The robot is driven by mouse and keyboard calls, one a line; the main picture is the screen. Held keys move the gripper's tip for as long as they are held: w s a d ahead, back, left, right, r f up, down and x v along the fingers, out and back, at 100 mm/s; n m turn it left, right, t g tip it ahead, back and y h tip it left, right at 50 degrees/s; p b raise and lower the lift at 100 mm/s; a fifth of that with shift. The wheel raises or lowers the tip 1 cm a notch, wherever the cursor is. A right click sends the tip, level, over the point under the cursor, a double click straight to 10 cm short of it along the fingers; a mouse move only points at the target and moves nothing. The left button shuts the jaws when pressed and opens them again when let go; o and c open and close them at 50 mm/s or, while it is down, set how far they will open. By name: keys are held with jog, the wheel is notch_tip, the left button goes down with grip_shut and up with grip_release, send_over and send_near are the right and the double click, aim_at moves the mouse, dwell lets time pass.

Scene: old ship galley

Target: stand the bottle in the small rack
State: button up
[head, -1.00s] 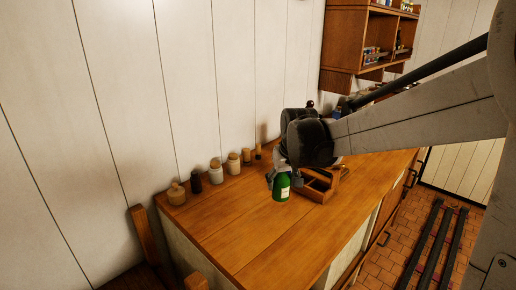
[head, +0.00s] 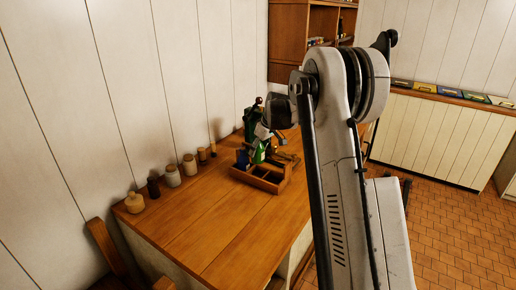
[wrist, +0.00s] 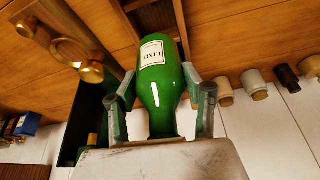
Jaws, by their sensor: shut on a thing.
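The green bottle (wrist: 162,90) has a white label and is held between the two fingers of my gripper (wrist: 158,84) in the wrist view. In the head view the bottle (head: 260,154) is partly hidden by my gripper (head: 264,138). The small rack (head: 262,182) is a low wooden box with open compartments on the counter. The bottle is at the rack's far side, above or partly within it; I cannot tell whether its base touches. Part of the rack (wrist: 184,30) shows beyond the bottle's base in the wrist view.
Several jars, including a pale one (head: 173,176), stand along the wall left of the rack. The wooden counter (head: 205,225) is clear in front. A wall shelf (head: 288,45) hangs behind. A wooden piece with brass knobs (wrist: 68,48) is close by in the wrist view.

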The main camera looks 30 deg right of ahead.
jog(key=shift+f+b, duration=0.45)
jog(key=shift+f, duration=1.3)
jog(key=shift+f+b, duration=1.7)
jog(key=shift+f, duration=0.55)
jog(key=o, duration=1.5)
jog(key=shift+r, duration=0.15)
